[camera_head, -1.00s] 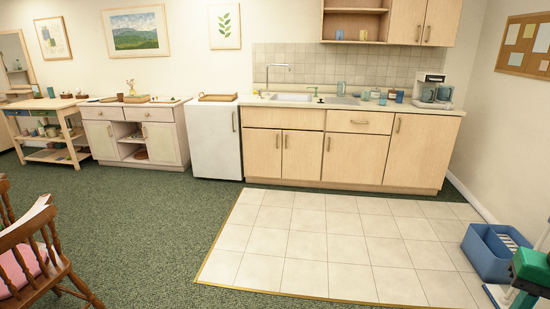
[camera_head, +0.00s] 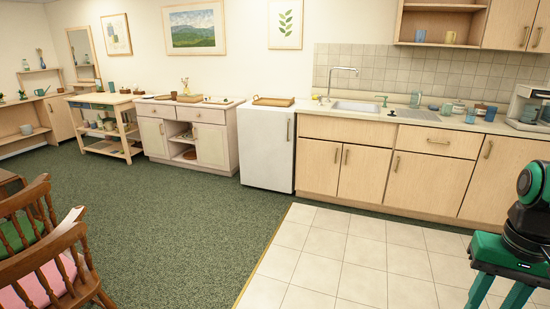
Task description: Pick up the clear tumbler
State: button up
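No tumbler can be made out for certain as the clear one. Several small cups and glasses stand on the counter right of the sink. Among them are a bluish glass (camera_head: 416,99) at the back, a greenish glass (camera_head: 447,109), a blue cup (camera_head: 470,116) and another blue cup (camera_head: 490,113). They are small, and some overlap. My gripper (camera_head: 498,293) is at the lower right, over the tiled floor and far in front of the counter. Its two green fingers point down and stand apart, with only floor between them. The fingertips run to the lower picture edge.
The kitchen counter (camera_head: 400,117) has a sink (camera_head: 362,107) and a coffee maker (camera_head: 530,105) at right. A white fridge (camera_head: 266,150) stands left of it, then a cabinet (camera_head: 210,145) and shelved cart (camera_head: 105,130). Wooden chairs (camera_head: 60,260) stand lower left. The middle floor is clear.

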aim_at(472, 113)
jog(key=i, duration=2.5)
jog(key=z, duration=0.5)
jog(key=i, duration=1.2)
jog(key=z, duration=0.3)
